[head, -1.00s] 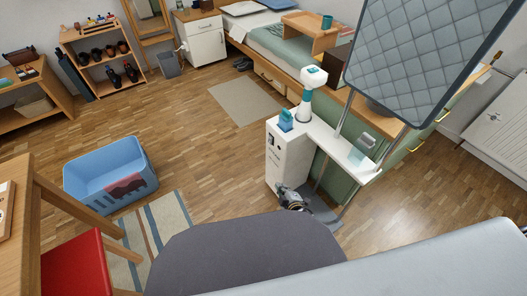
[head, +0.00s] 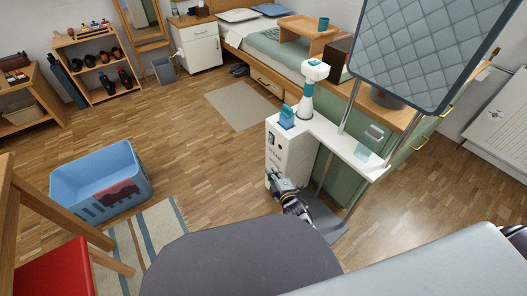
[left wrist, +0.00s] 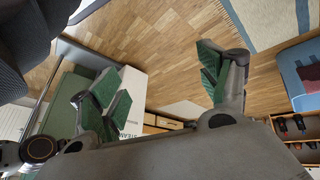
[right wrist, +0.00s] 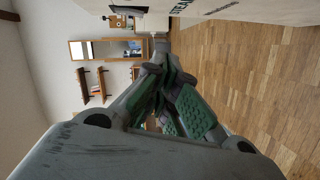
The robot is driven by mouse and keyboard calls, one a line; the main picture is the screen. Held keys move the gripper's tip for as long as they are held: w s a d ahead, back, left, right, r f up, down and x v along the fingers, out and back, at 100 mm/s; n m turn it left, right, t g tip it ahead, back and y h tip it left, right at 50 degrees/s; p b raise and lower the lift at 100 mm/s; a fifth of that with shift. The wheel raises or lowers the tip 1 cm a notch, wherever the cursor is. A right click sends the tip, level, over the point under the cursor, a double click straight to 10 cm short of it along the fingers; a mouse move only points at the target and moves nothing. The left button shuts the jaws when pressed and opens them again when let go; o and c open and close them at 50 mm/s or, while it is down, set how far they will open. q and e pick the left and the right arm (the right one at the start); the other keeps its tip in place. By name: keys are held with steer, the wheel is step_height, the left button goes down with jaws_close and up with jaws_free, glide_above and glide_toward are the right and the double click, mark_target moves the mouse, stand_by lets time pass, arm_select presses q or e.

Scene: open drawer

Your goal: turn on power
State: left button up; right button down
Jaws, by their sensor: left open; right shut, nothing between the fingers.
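A white steam station (head: 288,158), a tall box with small dark panels on its front and a white top shelf, stands in front of the green cabinet. Its lettering, partly reading "STEAM", shows in the left wrist view (left wrist: 133,95). My right gripper (head: 273,178) is at the lower front of the box; I cannot tell whether it touches. In the right wrist view its green-padded fingers (right wrist: 168,88) are shut and empty, with the white box (right wrist: 240,10) along the top edge. My left gripper (left wrist: 165,82) is open and empty. A power switch is not clearly discernible.
A quilted board (head: 425,50) on metal poles (head: 330,165) rises above the station. A white and teal steamer head (head: 308,90) and a teal item (head: 287,118) are on top.

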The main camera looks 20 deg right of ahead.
arm_select(q)
steer(key=shift+a+r+t+b, duration=0.35)
steer(key=shift+r+b, duration=0.55)
steer(key=shift+b, duration=0.85)
arm_select(e)
steer(key=shift+w+a+r+n+t+y, duration=0.15)
steer(key=shift+w+a+r+n+t, duration=0.15)
steer(key=shift+w+a+r+n, duration=0.25)
steer(key=shift+w+a+r+n+t+y, duration=0.15)
steer(key=shift+w+a+r+n+t, duration=0.15)
steer(key=shift+w+r, duration=0.35)
steer(key=shift+s+r, duration=0.1)
steer(key=shift+s, duration=0.05)
